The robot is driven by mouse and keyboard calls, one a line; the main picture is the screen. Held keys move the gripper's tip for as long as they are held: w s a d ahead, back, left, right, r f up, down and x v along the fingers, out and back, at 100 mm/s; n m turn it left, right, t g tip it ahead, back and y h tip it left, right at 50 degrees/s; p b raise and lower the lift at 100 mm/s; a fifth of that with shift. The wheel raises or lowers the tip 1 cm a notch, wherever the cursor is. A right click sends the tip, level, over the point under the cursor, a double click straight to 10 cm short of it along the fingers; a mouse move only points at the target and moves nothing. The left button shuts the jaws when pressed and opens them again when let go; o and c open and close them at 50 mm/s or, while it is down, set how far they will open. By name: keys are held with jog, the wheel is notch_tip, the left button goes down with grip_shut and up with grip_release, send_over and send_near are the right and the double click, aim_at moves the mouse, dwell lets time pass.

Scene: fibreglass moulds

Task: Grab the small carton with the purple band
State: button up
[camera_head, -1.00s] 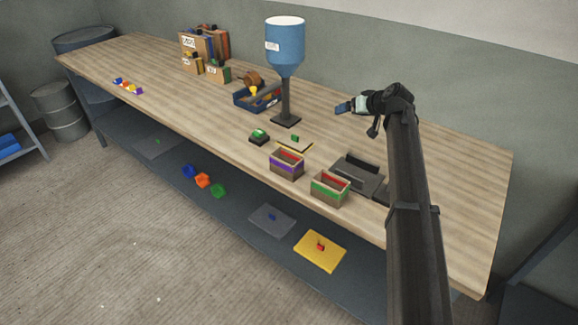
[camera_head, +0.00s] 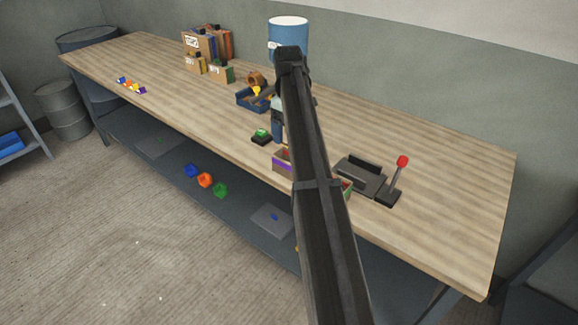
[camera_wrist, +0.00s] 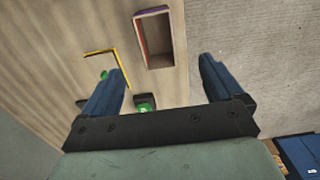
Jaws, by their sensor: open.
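The small open carton with the purple band (camera_head: 281,161) stands near the front edge of the bench, partly hidden behind my arm in the head view. In the wrist view the carton (camera_wrist: 153,38) shows from above, with a purple strip at its top edge and a red strip inside its left wall. My gripper (camera_head: 277,138) points down over the bench, just behind the carton in the head view. In the wrist view its blue fingers (camera_wrist: 162,70) are spread apart with nothing between them. The carton lies beyond the fingertips, between their lines.
A green button on a black base (camera_head: 261,137) stands left of my gripper. A grey device (camera_head: 360,175) and a red-knobbed lever (camera_head: 402,162) stand to the right.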

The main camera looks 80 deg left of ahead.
send_over(289, 164)
jog(key=a, duration=0.3)
notch_tip(289, 164, down, 6)
jog(key=shift+w+a+f, duration=0.15)
jog(key=shift+a+f, duration=0.05)
jog(key=shift+f, duration=1.2)
jog(key=shift+w+a+f, duration=0.1)
jog(key=shift+a+f, duration=0.1)
jog(key=shift+f, duration=1.15)
jog(key=shift+c, duration=0.2)
jog(key=c, duration=1)
jog(key=shift+r, duration=0.15)
